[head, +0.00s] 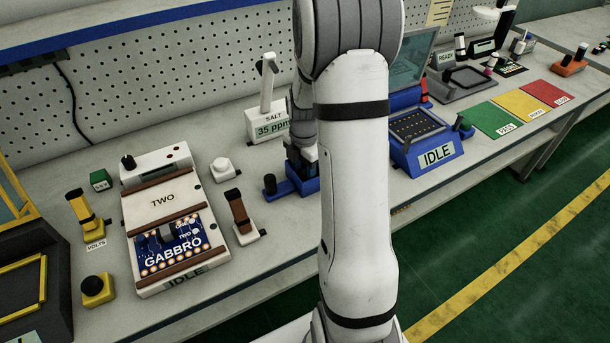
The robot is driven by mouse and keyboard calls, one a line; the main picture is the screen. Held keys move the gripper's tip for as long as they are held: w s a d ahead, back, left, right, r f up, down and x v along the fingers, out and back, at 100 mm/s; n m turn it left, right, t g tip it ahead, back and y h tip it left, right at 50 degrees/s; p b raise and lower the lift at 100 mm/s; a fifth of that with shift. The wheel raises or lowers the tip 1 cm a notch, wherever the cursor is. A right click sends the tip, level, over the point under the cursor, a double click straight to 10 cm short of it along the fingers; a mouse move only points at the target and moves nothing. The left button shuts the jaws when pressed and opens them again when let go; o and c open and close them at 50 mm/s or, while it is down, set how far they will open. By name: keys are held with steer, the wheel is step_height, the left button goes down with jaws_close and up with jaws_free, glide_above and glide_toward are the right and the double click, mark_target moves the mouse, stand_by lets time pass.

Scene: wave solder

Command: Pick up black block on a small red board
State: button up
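I cannot make out a black block on a small red board in the head view; my own arm covers the middle of the bench. My gripper (306,155) is partly hidden behind my arm. It points down at a blue fixture (297,187) with a black knob, and whether its fingers are open or shut does not show. A small red piece (424,90) shows behind the blue IDLE machine (436,156), too small to identify.
A white SALT meter (267,122) stands behind. Green (497,119), yellow (525,103) and red (548,93) mats lie at right. Yellow-framed equipment (40,280) borders the left.

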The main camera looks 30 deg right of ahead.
steer(key=shift+f, duration=0.75)
steer(key=shift+c, duration=0.3)
jaws_close()
